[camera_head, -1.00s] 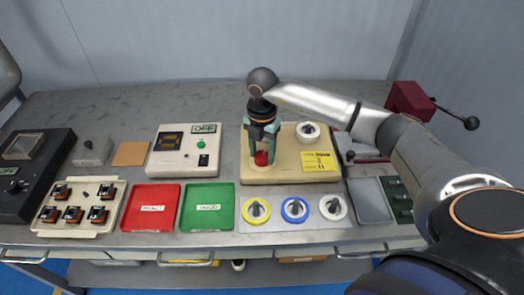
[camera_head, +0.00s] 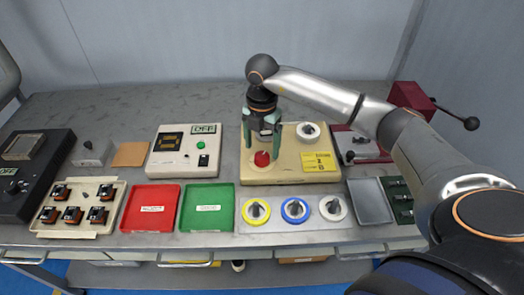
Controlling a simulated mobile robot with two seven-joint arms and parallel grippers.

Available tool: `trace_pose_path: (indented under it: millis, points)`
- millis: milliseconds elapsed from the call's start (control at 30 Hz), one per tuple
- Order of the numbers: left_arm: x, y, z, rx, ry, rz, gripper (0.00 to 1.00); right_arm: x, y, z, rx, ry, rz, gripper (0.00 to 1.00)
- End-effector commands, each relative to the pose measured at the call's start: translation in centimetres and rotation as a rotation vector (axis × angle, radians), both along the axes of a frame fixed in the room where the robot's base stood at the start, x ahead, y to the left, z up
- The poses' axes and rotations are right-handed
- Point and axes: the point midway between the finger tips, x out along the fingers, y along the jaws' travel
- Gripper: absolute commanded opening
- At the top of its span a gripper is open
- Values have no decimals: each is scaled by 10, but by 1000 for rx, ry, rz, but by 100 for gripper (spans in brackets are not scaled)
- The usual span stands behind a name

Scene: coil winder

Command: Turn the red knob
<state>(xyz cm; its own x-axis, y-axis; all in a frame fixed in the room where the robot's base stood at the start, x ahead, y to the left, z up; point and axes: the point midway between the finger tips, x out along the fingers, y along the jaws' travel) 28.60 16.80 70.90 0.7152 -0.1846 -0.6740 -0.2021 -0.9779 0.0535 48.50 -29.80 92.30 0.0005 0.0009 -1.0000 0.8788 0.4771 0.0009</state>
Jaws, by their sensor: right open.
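The red knob (camera_head: 262,159) sits on the left part of the beige winder base (camera_head: 290,174), on a pale round mount. My right gripper (camera_head: 261,146) points down just above the knob, with its green fingers spread apart. The fingertips are at about the knob's top and hold nothing that I can see. My left gripper does not show.
A white spool (camera_head: 308,131) and a yellow label (camera_head: 319,161) are on the same base. A counter box (camera_head: 185,150) stands left of it. Red (camera_head: 151,208) and green (camera_head: 207,207) trays and several coloured spools lie in front. A dark red lever device (camera_head: 411,100) stands right.

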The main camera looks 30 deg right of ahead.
Motion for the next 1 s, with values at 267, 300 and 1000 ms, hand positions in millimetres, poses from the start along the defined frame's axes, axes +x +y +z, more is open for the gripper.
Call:
trace_pose_path:
  millis: [267,300,1000]
  points:
    - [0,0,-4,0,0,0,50,1,0,63,0,-6,-1,84]
    - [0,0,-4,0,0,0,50,1,0,69,-1,-5,-1,84]
    - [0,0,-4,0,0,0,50,0,0,96,-1,0,-1,84]
